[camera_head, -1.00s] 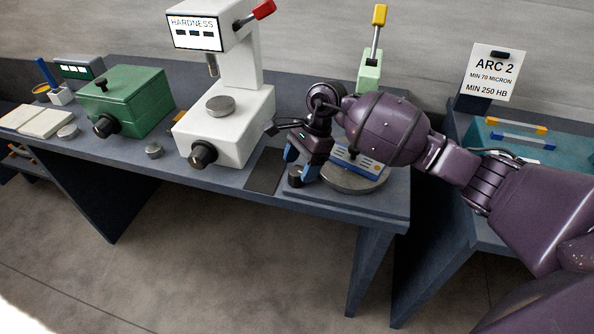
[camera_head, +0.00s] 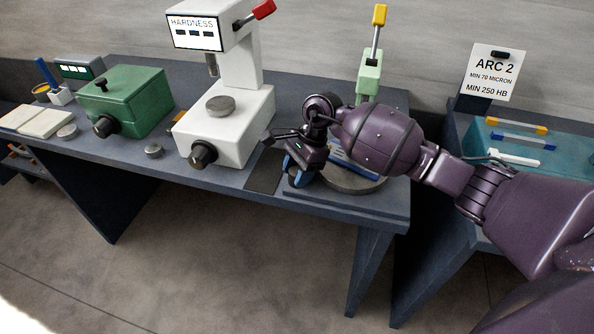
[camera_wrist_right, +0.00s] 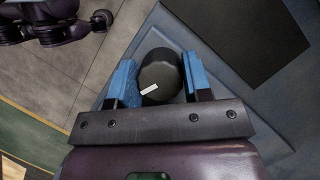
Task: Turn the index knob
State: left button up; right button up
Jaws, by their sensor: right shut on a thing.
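My left gripper is not in view.
A white hardness tester (camera_head: 232,125) stands left of my right gripper, with a dark flat plate (camera_head: 265,172) between them. A pale green post with a yellow-tipped lever (camera_head: 370,75) rises behind my wrist.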

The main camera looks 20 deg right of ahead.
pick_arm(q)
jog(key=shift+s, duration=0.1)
